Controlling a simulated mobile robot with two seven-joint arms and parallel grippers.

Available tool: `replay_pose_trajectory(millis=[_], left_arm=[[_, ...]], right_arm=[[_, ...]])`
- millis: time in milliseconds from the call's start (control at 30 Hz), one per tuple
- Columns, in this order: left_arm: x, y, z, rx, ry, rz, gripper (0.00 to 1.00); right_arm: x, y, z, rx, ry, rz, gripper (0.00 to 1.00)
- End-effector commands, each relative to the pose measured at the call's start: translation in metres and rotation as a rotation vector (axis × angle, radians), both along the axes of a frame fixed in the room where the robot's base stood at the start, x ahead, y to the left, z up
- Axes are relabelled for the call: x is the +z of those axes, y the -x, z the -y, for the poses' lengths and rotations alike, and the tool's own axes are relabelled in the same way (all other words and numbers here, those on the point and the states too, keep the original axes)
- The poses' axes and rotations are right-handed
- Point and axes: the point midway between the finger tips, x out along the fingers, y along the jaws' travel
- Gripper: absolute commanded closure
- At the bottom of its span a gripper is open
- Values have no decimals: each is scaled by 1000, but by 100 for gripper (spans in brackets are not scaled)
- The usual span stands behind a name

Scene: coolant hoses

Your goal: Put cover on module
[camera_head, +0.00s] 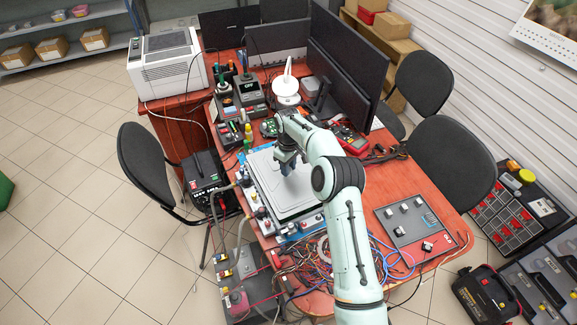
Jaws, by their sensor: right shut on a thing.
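The cover (297,196) is a flat light-grey panel. It lies over the module (264,217), a box with fittings along its front and left edges, on the red desk. My right gripper (286,168) points down at the far part of the cover and is shut on it, with the fingertips partly hidden by the arm. I cannot tell whether the cover is fully seated or slightly above the module. My left gripper is not in view.
Hoses (238,235) run from the module's left side to equipment on the floor. Loose cables (325,262) lie in front. A grey panel (408,220) lies at the right. Monitors (345,65) and a soldering station (248,90) stand behind.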

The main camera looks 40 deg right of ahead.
Motion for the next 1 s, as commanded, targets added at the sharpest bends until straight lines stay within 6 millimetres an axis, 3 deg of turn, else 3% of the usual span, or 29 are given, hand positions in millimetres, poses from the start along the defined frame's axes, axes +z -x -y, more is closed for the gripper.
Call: replay_pose_trajectory(millis=[533, 1000], left_arm=[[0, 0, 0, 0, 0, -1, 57], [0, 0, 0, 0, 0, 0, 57]], right_arm=[[-1, 0, 0, -1, 0, 0, 100], [-14, 0, 0, -1, 0, -1, 100]])
